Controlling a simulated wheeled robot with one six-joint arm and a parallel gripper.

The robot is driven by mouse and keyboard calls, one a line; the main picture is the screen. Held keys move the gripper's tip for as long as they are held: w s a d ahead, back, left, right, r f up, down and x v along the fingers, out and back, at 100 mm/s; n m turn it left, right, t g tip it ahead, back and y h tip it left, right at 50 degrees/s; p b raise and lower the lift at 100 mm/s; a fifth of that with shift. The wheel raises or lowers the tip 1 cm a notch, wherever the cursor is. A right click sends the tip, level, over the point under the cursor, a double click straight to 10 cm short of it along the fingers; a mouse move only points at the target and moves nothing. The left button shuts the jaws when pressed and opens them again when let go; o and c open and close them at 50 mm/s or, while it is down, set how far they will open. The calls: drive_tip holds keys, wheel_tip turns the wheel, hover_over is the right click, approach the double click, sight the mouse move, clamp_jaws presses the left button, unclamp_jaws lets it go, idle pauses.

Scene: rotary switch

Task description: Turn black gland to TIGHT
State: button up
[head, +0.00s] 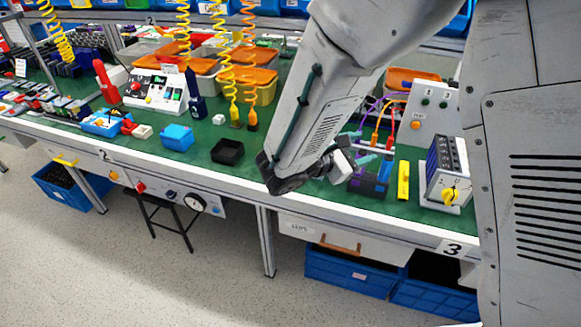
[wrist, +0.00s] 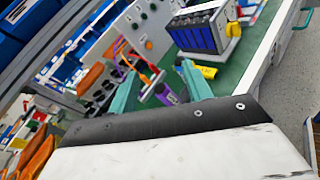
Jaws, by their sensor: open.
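No part can be told for certain as the black gland, and I cannot read a TIGHT mark. Small black parts (wrist: 97,97) show left of my fingers in the wrist view, near purple and orange cables; they are too small to tell apart. My gripper shows its two teal fingers spread apart and empty in the wrist view (wrist: 160,84). In the head view my gripper (head: 366,150) hangs over the right part of the bench, above a dark blue and purple block (head: 371,184). My forearm hides part of the bench there.
A grey unit (head: 449,168) with a yellow knob (head: 450,195) stands at the right, beside a yellow bar (head: 403,181). A grey panel (head: 432,104) with cables stands behind. A black tray (head: 227,151) and blue box (head: 177,137) lie left of my arm on the green mat (head: 195,158).

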drive_tip(key=w+a+f+n+t+y, duration=0.1)
drive_tip(key=a+f+n+t+y, duration=0.3)
drive_tip(key=a+f+n, duration=0.4)
drive_tip(key=w+a+f+n+t+y, duration=0.1)
drive_tip(key=a+f+n+t+y, duration=0.35)
drive_tip(key=a, duration=0.55)
drive_tip(key=shift+m+h, duration=0.35)
drive_tip(key=shift+h, duration=0.2)
drive_tip(key=x, duration=0.4)
drive_tip(key=f+x, duration=0.1)
drive_tip(key=x, duration=0.2)
drive_tip(key=shift+d, duration=0.2)
drive_tip(key=c, duration=1)
